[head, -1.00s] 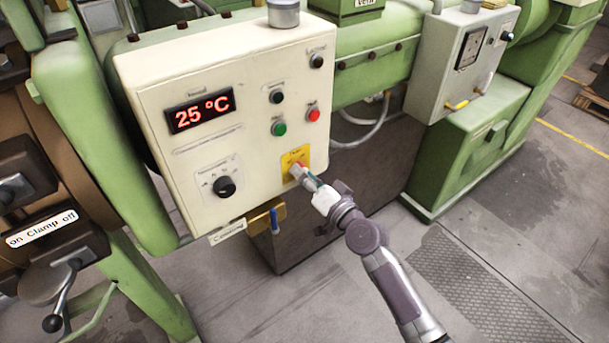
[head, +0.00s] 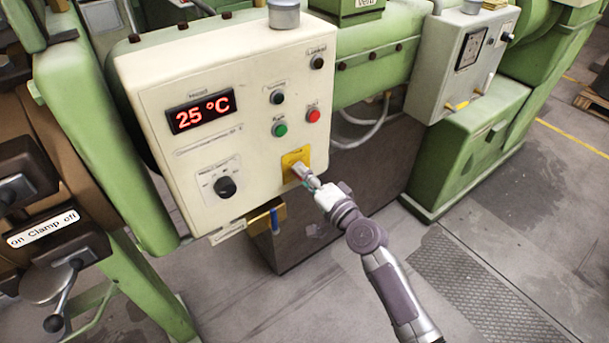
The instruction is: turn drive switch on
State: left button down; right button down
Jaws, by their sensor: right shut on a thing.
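The cream control box (head: 240,70) fills the middle of the head view. Low on its right side is a small yellow plate (head: 291,158) that bears a switch, which my right gripper mostly covers. My right gripper (head: 301,173) comes in from the lower right, with its fingertips right at this plate. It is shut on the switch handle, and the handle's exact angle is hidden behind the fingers. My left gripper is not in view.
Above the plate are a green button (head: 279,129) and a red button (head: 313,116). A black rotary knob (head: 225,187) sits to the left, under the display (head: 201,113) reading 25 °C. Floor to the right is clear.

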jog(key=c, duration=0.8)
grip_release()
jog(key=shift+d, duration=0.1)
jog(key=v, duration=1.2)
jog(key=shift+f, duration=0.1)
